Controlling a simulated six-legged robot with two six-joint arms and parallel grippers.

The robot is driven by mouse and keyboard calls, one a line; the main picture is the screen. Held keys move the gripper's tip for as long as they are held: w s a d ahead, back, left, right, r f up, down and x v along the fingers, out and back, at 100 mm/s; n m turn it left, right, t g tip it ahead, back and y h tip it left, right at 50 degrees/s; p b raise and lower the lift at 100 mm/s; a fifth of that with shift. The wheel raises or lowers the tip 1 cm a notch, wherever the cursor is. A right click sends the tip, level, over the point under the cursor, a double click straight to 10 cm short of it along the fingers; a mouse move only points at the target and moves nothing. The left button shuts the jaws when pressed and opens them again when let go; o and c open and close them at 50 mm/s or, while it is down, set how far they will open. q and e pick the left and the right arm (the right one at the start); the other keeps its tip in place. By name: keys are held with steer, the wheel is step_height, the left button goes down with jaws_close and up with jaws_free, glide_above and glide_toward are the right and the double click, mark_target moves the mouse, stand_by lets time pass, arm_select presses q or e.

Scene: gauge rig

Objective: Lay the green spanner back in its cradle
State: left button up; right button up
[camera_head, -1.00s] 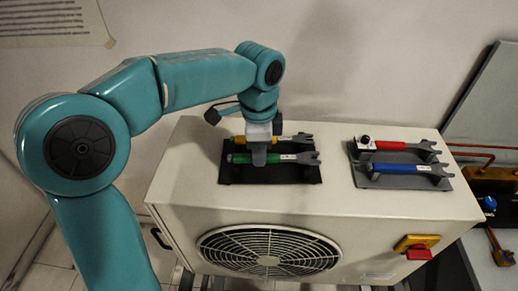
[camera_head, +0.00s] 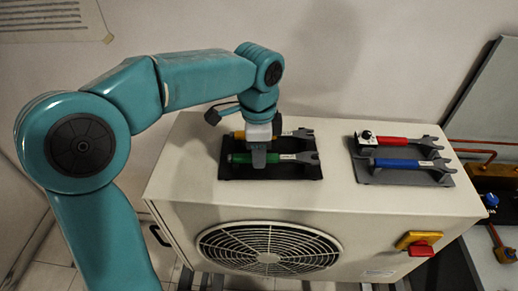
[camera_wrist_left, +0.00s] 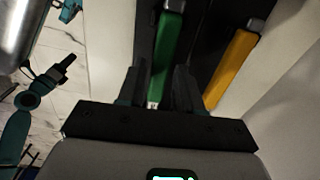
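The green spanner (camera_head: 287,158) lies level over the front half of the black cradle board (camera_head: 262,174). Its green handle (camera_wrist_left: 170,45) also shows in the left wrist view. My left gripper (camera_head: 259,162) points down with one finger on each side of the handle and is shut on it. In the left wrist view the fingers (camera_wrist_left: 160,90) flank the handle near its end. I cannot tell whether the spanner touches its cradle supports. The yellow spanner (camera_head: 300,134) lies behind it, partly hidden by the gripper. My right gripper is not in view.
A grey board (camera_head: 405,180) to the right bears a red spanner (camera_head: 395,142) and a blue spanner (camera_head: 400,164). Both boards stand on a white fan unit (camera_head: 400,213) with a red switch (camera_head: 420,248). Bare top lies between the boards.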

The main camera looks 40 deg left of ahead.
arm_select(q)
steer(key=shift+o, duration=0.7)
steer(key=shift+r, duration=0.35)
step_height(320, 180, up, 16)
steer(key=p, duration=0.1)
steer(key=shift+f+p, duration=0.15)
steer(key=shift+p, duration=0.25)
steer(key=shift+s, duration=0.1)
